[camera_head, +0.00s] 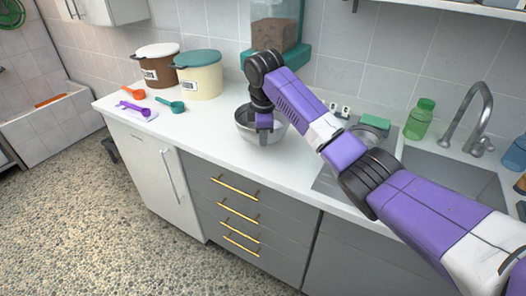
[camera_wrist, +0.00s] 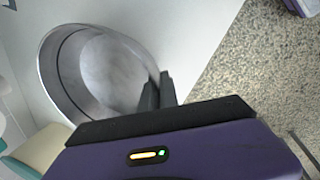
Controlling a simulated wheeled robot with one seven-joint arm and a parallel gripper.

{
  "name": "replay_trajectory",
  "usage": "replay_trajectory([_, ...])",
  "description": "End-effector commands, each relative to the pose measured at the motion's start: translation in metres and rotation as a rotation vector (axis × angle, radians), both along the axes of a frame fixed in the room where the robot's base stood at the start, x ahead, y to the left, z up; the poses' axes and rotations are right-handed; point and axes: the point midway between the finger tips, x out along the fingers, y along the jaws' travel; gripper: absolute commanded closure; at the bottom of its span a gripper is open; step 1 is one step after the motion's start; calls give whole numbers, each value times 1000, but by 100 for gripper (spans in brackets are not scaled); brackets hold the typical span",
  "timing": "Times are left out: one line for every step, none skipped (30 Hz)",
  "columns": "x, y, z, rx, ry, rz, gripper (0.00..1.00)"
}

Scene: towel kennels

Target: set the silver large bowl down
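The silver large bowl (camera_head: 246,132) is at the counter's front middle, below my wrist. It is upright or nearly so; I cannot tell whether its base touches the counter. My gripper (camera_head: 265,127) points down at the bowl's near side. In the wrist view, the bowl (camera_wrist: 95,68) looks empty, and its rim runs between the two dark fingers of my gripper (camera_wrist: 159,90), which are close together on it. The fingers and wrist hide part of the rim and wall.
The white counter (camera_head: 205,128) is clear left of the bowl. Farther left are a brown tub (camera_head: 158,70), a cream tub (camera_head: 200,82) and scoops (camera_head: 170,105). A clear dispenser (camera_head: 272,25) stands behind. To the right are a sink (camera_head: 455,175), tap (camera_head: 475,115) and green bottle (camera_head: 419,121).

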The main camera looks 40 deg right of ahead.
Motion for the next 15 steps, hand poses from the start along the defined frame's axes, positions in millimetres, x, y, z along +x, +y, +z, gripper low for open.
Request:
replay_trajectory([0, 0, -6, 0, 0, -1, 100])
replay_trajectory([0, -1, -9, 0, -1, -1, 100])
replay_trajectory([0, -1, -11, -1, -2, -1, 100])
replay_trajectory([0, -1, -13, -1, -2, -1, 100])
replay_trajectory([0, -1, -14, -1, -2, -1, 100])
replay_trajectory([0, -1, -16, -2, -1, -1, 100])
replay_trajectory([0, -1, -18, -1, 0, -1, 100])
replay_trajectory([0, -1, -20, -1, 0, -1, 100])
replay_trajectory([0, -1, -24, -1, 0, -1, 100])
replay_trajectory([0, -1, -28, -1, 0, -1, 100])
replay_trajectory([-1, -1, -33, -1, 2, -1, 100])
replay_trajectory([-1, -1, -39, 0, 1, -1, 100])
replay_trajectory([0, -1, -43, -1, 0, -1, 100])
replay_trajectory([0, -1, -47, 0, 1, -1, 100])
replay_trajectory([0, -1, -52, -1, 0, -1, 100])
